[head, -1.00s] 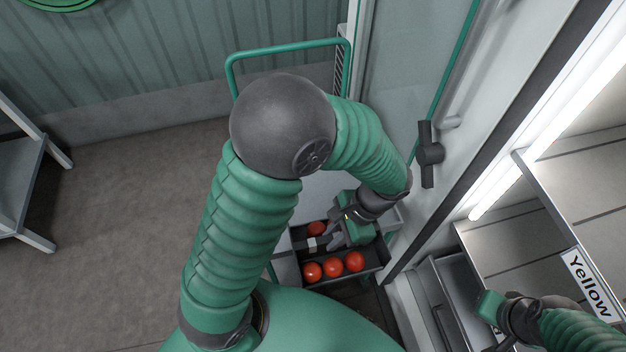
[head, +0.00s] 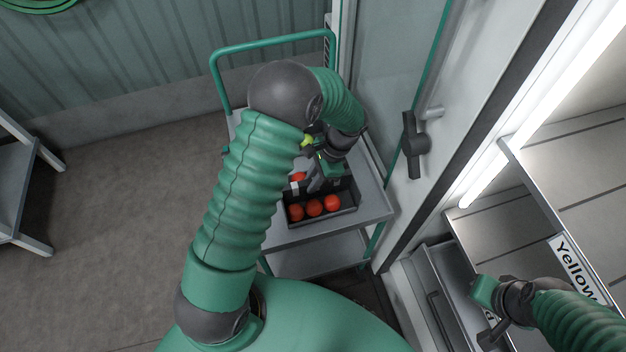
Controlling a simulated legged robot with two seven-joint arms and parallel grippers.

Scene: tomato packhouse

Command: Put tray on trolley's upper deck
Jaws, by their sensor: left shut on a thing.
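The tray (head: 347,211) is dark and holds several red tomatoes. It is over the near part of the trolley's grey upper deck (head: 290,236); I cannot tell whether it rests on the deck or hangs just above it. My left gripper (head: 315,186) reaches down into the tray from behind and is shut on it, though the arm partly hides the grip. The trolley has a green push handle (head: 270,43) at its far end.
A glass door with a dark handle (head: 413,145) stands right of the trolley. Shelving with a "Yellow" label (head: 575,268) is at the right. A grey table (head: 18,180) is at the left edge. The floor between table and trolley is clear.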

